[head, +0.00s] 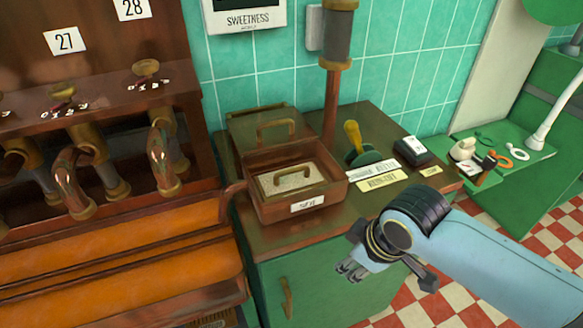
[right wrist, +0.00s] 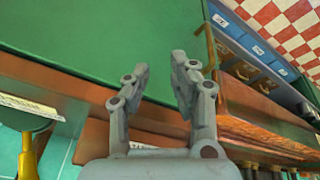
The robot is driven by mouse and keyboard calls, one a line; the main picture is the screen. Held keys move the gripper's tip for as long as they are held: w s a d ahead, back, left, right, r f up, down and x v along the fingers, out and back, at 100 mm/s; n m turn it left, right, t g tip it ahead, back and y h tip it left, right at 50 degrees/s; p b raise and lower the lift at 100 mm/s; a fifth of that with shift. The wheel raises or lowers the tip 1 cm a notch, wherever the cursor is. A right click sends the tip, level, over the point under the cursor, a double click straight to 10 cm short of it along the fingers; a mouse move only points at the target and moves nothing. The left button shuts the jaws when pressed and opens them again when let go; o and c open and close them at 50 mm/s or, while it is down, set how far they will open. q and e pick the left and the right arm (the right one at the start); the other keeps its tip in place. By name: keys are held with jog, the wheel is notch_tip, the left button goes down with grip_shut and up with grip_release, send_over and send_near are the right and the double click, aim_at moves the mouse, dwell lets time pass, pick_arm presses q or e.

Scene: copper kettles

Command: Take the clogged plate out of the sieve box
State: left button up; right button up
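The copper sieve box (head: 257,210) stands on the counter in the head view, with a small label on its front. Its lid (head: 270,128) is swung open at the back and has its own brass handle. Inside lies a plate (head: 275,183) with a pale, grainy surface and a brass handle (head: 293,173) standing up from it. My right gripper (head: 353,270) is in front of the cabinet, below and to the right of the box, apart from it. In the right wrist view the right gripper (right wrist: 161,66) is open, with nothing between its fingers. My left gripper is not in view.
To the right of the box are a brass-handled stamp (head: 356,142), paper labels (head: 382,182) and a dark device (head: 412,151). A vertical pipe (head: 332,105) rises behind them. A machine with copper spouts (head: 75,180) stands at left. The counter front (head: 300,255) is clear.

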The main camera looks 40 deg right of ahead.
aim_at(293, 169)
jog(key=w+d+r+n+t+y+p, duration=0.3)
jog(key=w+r+n, duration=0.9)
jog(key=w+r, duration=0.3)
jog(key=shift+n, duration=0.4)
jog(key=x, duration=0.4)
jog(key=shift+w+a+r, duration=0.15)
jog(key=shift+w, duration=0.15)
jog(key=shift+w+f+p, duration=0.3)
jog(key=shift+f+p, duration=0.05)
jog(key=shift+f, duration=0.15)
jog(key=x, duration=0.4)
jog(key=shift+f+p, duration=0.25)
jog(key=shift+p, duration=0.05)
jog(key=shift+d, duration=0.2)
jog(key=shift+c, duration=0.2)
grip_shut()
jog(key=shift+r, duration=0.1)
